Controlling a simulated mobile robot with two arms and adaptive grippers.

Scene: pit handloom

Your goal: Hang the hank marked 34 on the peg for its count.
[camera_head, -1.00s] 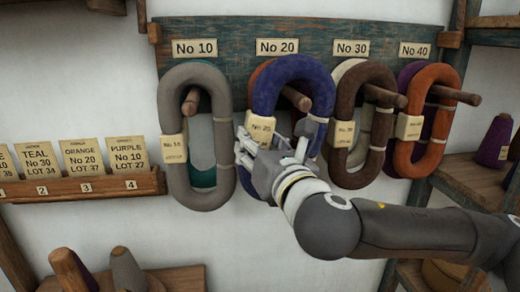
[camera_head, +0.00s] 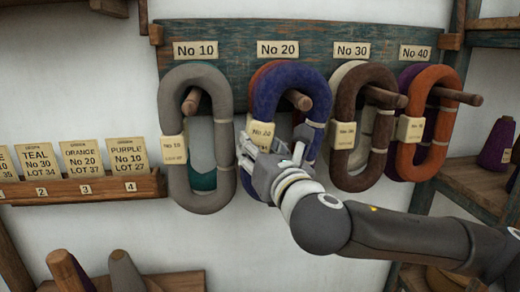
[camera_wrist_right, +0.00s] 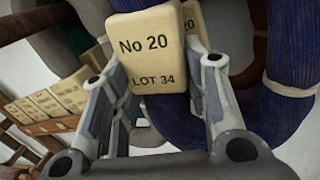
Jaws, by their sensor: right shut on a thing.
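The blue hank (camera_head: 316,92) hangs around the No 20 peg (camera_head: 299,99), whose tip shows through its loop. The hank's lower part is hidden by the gripper. The No 20 label (camera_head: 278,48) is on the board above. My left gripper is not in view.
Brown and cream hanks hang on the No 30 peg (camera_head: 385,97), orange and purple on the No 40 peg (camera_head: 458,96). A card rack (camera_head: 100,188) is at left; one card (camera_head: 38,160) reads TEAL No 30 LOT 34.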

